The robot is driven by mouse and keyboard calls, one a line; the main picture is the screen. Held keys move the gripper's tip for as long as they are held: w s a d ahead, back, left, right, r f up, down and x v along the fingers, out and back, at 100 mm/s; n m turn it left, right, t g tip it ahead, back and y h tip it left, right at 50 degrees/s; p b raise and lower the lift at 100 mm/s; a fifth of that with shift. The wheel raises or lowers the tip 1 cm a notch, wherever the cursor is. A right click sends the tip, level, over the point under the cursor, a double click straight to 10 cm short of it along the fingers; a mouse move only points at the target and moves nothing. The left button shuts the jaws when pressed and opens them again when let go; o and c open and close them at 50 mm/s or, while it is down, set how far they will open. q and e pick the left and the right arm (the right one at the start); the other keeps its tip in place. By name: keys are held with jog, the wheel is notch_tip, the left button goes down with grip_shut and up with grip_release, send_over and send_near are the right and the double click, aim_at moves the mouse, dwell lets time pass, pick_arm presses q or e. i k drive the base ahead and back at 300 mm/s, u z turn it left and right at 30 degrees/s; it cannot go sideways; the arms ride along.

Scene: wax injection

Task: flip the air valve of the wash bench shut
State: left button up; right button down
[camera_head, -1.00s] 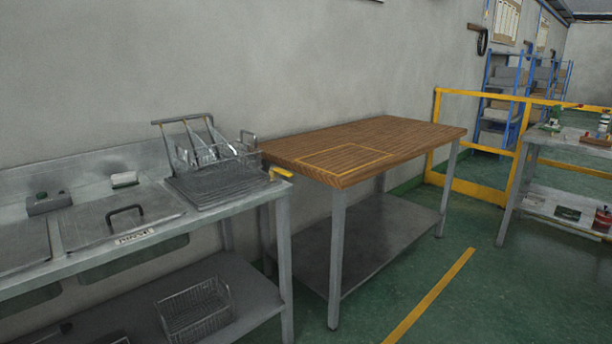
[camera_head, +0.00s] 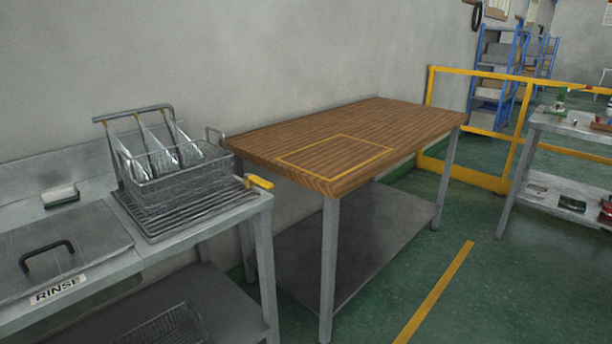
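The wash bench (camera_head: 190,262) is a grey metal bench at the left of the head view. A yellow lever (camera_head: 259,182), which looks like the air valve, sticks out at the bench's right end, beside the drain rack. It lies roughly level and points to the right. Its fitting is small, and I cannot tell its exact setting. Neither of my grippers is in view.
A wire basket (camera_head: 183,186) with silvery plates stands on the rack (camera_head: 215,212). A RINSE lid (camera_head: 58,252) with a black handle is at the left. A wooden table (camera_head: 400,122) stands to the right. Green floor (camera_head: 400,265) is clear in front.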

aim_at(266, 185)
jog(key=u, duration=0.35)
jog(key=i, duration=0.9)
jog(key=u, duration=0.65)
